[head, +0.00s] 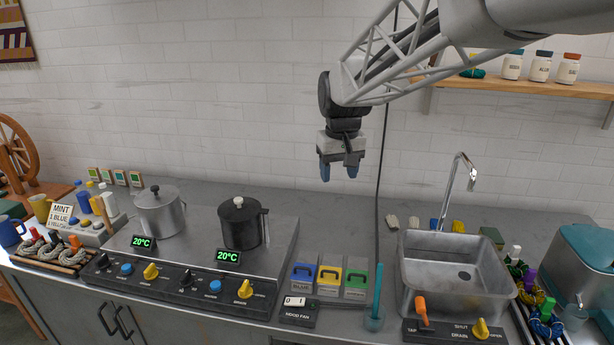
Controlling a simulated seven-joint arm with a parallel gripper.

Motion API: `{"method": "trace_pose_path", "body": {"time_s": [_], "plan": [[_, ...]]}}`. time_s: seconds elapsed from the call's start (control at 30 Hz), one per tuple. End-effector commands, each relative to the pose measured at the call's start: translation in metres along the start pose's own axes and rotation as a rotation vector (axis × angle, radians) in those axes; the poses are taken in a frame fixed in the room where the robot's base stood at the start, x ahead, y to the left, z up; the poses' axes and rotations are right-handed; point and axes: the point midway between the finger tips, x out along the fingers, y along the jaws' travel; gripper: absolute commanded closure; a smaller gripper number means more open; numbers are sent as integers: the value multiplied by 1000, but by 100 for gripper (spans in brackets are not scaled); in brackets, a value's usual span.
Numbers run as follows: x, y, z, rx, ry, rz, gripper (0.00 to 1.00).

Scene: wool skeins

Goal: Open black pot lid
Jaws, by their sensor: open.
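The black pot (241,232) stands upright on the right side of the steel stove top. Its black lid (238,208) sits on top and carries a small pale knob (238,201). A handle shows on the pot's right side. My gripper (339,173) hangs in the air above and to the right of the black pot, pointing down. Its blue-tipped fingers are apart with nothing between them. It is clear of the pot and the counter.
A steel pot (161,211) with a dark knob stands left of the black pot. Blue, yellow and green boxes (329,281) sit to the right of the stove. A sink (452,271) with a tall faucet (459,187) is farther right. A dark cable (378,200) hangs down the wall right of my gripper.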

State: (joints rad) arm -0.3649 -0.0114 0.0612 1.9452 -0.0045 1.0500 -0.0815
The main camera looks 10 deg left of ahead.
Motion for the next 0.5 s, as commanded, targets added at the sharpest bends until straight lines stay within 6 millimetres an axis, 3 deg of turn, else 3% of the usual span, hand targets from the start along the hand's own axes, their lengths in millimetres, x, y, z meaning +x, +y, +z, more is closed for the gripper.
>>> {"method": "trace_pose_path", "body": {"time_s": [0.1,0.5], "plan": [[10,-19,-32,-37,-11,-4,43],[46,-90,-126,-157,-45,-15,43]]}}
